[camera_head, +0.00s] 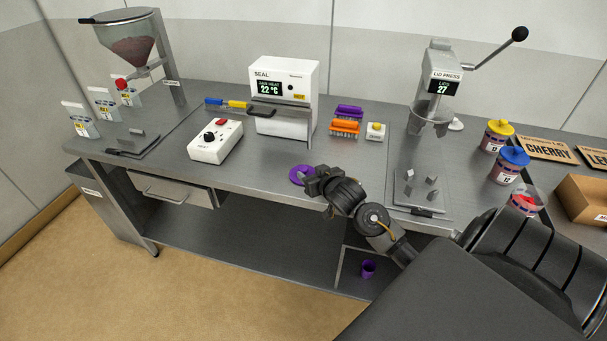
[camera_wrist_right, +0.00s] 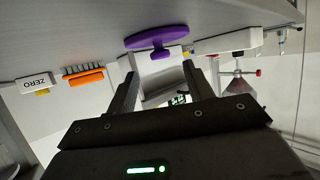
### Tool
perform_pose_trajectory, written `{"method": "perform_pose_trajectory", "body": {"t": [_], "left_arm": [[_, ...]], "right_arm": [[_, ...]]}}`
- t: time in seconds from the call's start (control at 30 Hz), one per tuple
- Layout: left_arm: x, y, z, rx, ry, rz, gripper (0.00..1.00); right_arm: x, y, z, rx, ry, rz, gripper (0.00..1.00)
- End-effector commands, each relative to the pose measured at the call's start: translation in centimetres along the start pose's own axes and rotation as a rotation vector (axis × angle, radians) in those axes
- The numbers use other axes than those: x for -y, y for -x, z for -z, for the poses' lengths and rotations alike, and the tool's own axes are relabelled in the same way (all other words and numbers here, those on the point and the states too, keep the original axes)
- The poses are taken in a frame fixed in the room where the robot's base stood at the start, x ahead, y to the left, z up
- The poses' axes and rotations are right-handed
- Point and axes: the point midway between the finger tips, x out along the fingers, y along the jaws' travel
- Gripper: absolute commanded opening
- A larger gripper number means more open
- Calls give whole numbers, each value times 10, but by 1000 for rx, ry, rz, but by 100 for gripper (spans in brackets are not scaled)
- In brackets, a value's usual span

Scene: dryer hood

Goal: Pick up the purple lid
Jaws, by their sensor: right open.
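The purple lid (camera_head: 299,175) lies on the steel bench near its front edge, partly hidden by my right gripper (camera_head: 314,181). In the right wrist view the lid (camera_wrist_right: 157,36) is a flat disc with a short knob, and the bench shows at the top of that picture. My right gripper (camera_wrist_right: 163,76) is open, with nothing between its two dark fingers. The lid shows ahead of the fingertips, apart from them in that view. My left gripper is out of view.
The lid press (camera_head: 432,110) is to the right. A purple cup (camera_head: 368,268) sits below the bench.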

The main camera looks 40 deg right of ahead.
Motion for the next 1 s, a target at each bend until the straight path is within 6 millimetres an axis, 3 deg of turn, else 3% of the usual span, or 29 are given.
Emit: {"method": "perform_pose_trajectory", "body": {"t": [0.3, 0.63, 1.0], "left_arm": [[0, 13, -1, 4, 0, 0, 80], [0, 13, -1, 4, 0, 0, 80], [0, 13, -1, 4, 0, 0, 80]], "right_arm": [[1, -42, 0, 1, -1, -2, 52], [1, -48, -1, 0, 0, -1, 50], [1, -48, -1, 0, 0, -1, 4]]}}
